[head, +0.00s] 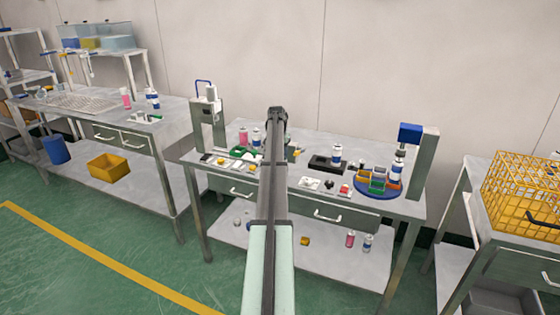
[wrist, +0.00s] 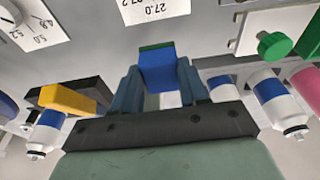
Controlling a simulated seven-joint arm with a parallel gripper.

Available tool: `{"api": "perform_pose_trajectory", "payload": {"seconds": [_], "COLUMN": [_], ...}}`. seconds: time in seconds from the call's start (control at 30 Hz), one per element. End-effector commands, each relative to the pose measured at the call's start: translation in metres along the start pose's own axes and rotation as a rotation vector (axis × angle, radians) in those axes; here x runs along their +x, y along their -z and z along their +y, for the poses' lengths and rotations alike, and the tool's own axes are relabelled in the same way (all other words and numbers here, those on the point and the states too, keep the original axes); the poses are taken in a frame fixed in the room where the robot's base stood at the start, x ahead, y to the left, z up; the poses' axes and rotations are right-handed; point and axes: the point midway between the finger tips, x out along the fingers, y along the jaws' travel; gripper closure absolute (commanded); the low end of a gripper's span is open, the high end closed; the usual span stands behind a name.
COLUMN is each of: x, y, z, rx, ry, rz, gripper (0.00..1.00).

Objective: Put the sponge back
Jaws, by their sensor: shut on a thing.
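My gripper (wrist: 160,88) shows in the wrist view with its two blue-grey fingers shut on a small blue block with a green strip along its top edge. I take this block to be the sponge (wrist: 160,70). Part of its lower side is hidden between the fingers. A white sheet with printed numbers (wrist: 152,10) lies beyond it. In the head view my arm reaches over the middle workbench (head: 245,178), and its far end hides the gripper and the sponge. I cannot tell whether the sponge touches anything beneath it.
A yellow block (wrist: 68,100) on a dark piece and several blue-and-white bottles (wrist: 272,102) are close to the gripper. A green knob (wrist: 272,44) is at right. The bench bears a left post device (head: 208,118), a blue turntable (head: 376,192) with bins, and a right post (head: 424,160).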

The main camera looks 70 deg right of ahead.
Motion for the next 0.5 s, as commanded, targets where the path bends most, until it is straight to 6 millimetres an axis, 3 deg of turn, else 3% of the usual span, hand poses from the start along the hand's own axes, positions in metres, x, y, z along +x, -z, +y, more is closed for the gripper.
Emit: {"api": "perform_pose_trajectory", "payload": {"seconds": [0.33, 0.5], "x": [0.035, 0.037], "y": [-0.007, -0.007], "z": [0.0, 0.0], "rx": [0.0, 0.0], "ry": [0.0, 0.0], "rz": [-0.001, 0.001], "gripper": [0.81, 0.81]}}
